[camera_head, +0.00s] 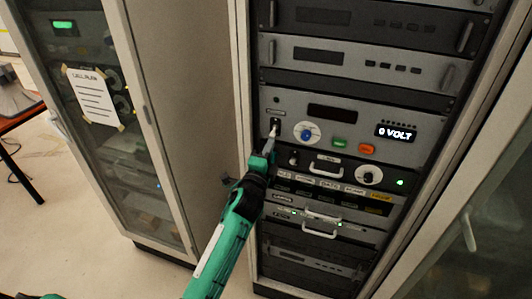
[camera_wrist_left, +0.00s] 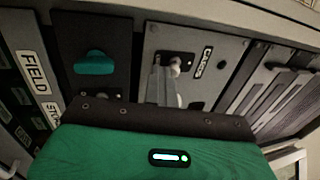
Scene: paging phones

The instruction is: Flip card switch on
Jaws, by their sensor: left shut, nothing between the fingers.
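The card switch (camera_head: 276,122) is a small toggle on a dark plate at the left edge of the grey panel with the 0 VOLT display. In the left wrist view the toggle's pale, rounded tip (camera_wrist_left: 176,64) shows beside a label that is partly readable as "CARD". My left gripper (camera_head: 271,133) is shut and empty, with its fingertips right at the switch. In the left wrist view the narrow closed fingers (camera_wrist_left: 163,82) reach the switch plate beside the toggle. I cannot tell whether they touch it, or whether the switch is on. My right gripper is out of view.
The panel also carries a blue knob (camera_head: 307,133), a green button (camera_head: 339,143), an orange button (camera_head: 366,149) and a lit 0 VOLT display (camera_head: 396,133). White handles (camera_head: 326,168) stick out below. A glass-door cabinet (camera_head: 128,150) stands at left.

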